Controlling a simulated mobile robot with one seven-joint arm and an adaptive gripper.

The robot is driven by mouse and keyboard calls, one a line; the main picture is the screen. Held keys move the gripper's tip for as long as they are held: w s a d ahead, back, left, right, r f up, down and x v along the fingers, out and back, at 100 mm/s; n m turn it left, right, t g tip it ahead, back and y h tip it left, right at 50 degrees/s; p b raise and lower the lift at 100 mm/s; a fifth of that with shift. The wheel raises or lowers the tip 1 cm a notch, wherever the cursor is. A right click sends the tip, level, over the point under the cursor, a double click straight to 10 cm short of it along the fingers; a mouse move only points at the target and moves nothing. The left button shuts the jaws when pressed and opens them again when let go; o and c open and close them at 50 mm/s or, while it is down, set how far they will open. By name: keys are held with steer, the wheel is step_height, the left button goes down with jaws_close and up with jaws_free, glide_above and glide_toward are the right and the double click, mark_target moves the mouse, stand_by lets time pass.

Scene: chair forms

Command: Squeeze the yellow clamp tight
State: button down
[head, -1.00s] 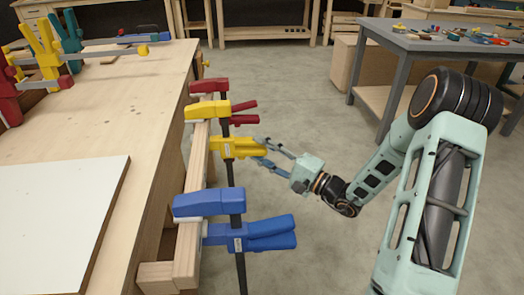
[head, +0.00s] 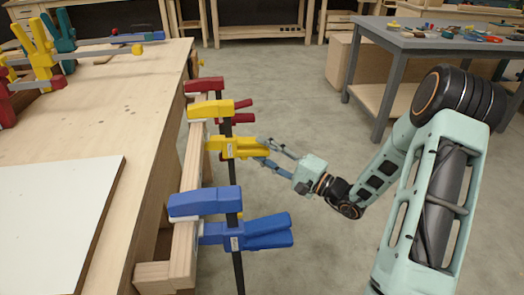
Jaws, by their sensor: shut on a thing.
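The yellow clamp (head: 222,147) is on the wooden rail (head: 191,190) at the bench's side, between a red clamp (head: 205,86) behind it and a blue clamp (head: 203,202) in front. Its yellow upper jaw sits over the rail, and its handle pair points right. My gripper (head: 268,151) comes in from the right, its fingers shut on the yellow clamp's handles near their outer end. The fingers partly cover the handle tips. How tight the lower jaw sits against the rail is too small to tell.
The workbench (head: 120,120) fills the left, with a white panel (head: 50,220) on it and several more clamps (head: 45,50) at its far left. A grey table (head: 440,45) with small tools stands at the back right. The floor right of the rail is clear.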

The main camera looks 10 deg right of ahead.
steer(key=c, duration=1.3)
jaws_free()
steer(key=shift+r, duration=0.1)
steer(key=shift+o, duration=0.2)
steer(key=shift+r, duration=0.5)
steer(key=shift+a, duration=0.15)
steer(key=shift+w+a+f, duration=0.1)
steer(key=shift+w+a, duration=0.35)
steer(key=shift+a, duration=0.35)
jaws_close()
steer(key=shift+s+d, duration=0.1)
steer(key=shift+d, duration=0.05)
